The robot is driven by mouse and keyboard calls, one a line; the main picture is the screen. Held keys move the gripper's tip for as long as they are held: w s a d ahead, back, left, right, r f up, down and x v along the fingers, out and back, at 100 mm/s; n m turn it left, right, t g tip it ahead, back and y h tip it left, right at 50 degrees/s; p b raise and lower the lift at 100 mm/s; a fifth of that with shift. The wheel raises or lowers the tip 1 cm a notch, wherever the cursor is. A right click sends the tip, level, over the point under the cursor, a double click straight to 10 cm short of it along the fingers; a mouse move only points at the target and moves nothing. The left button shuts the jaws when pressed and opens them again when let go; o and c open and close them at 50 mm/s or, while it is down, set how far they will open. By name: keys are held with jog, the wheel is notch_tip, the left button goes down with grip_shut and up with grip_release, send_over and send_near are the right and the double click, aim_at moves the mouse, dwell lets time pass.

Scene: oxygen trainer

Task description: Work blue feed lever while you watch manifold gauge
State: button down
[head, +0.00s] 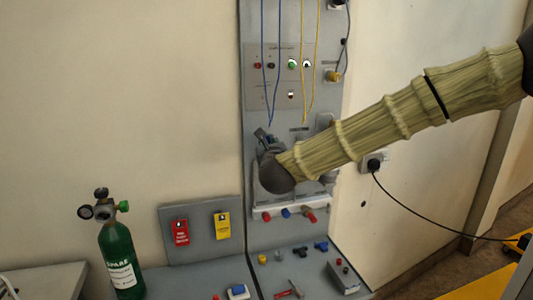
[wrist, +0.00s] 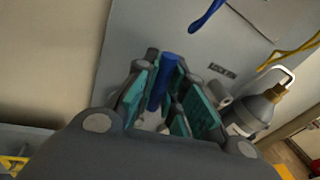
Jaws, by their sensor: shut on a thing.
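My gripper (head: 263,139) is at the grey wall panel in the head view, mostly hidden by my own sleeved arm. In the wrist view, the teal-padded fingers of my gripper (wrist: 172,88) are shut on the blue feed lever (wrist: 162,82), which stands up between them. The lever's base is hidden by the fingers and the gripper body. I cannot make out the manifold gauge in either view; my arm covers part of the panel. A grey cylinder with a brass fitting (wrist: 258,108) is to the right of my gripper.
Blue (head: 264,75) and yellow (head: 315,70) hoses hang down the panel (head: 258,215) above my gripper. A green spare cylinder (head: 118,255) with gauges stands at lower left. Red (head: 181,232) and yellow (head: 222,225) tags hang nearby. Small fittings lie on the bench below.

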jog(key=shift+d+f+m+b, duration=0.45)
jog(key=shift+m+b, duration=0.15)
jog(key=shift+b, duration=0.4)
jog(key=shift+w+d+r+m+b, duration=0.1)
jog(key=shift+d+r+m+b, duration=0.05)
jog(key=shift+r+m+b, duration=0.15)
jog(key=c, duration=1.5)
grip_release()
jog(key=shift+d+r, duration=0.1)
jog(key=shift+r, duration=0.05)
jog(key=shift+o, duration=0.2)
jog(key=s+r, duration=0.1)
jog(key=s, duration=1.1)
jog(key=shift+d+r, duration=0.1)
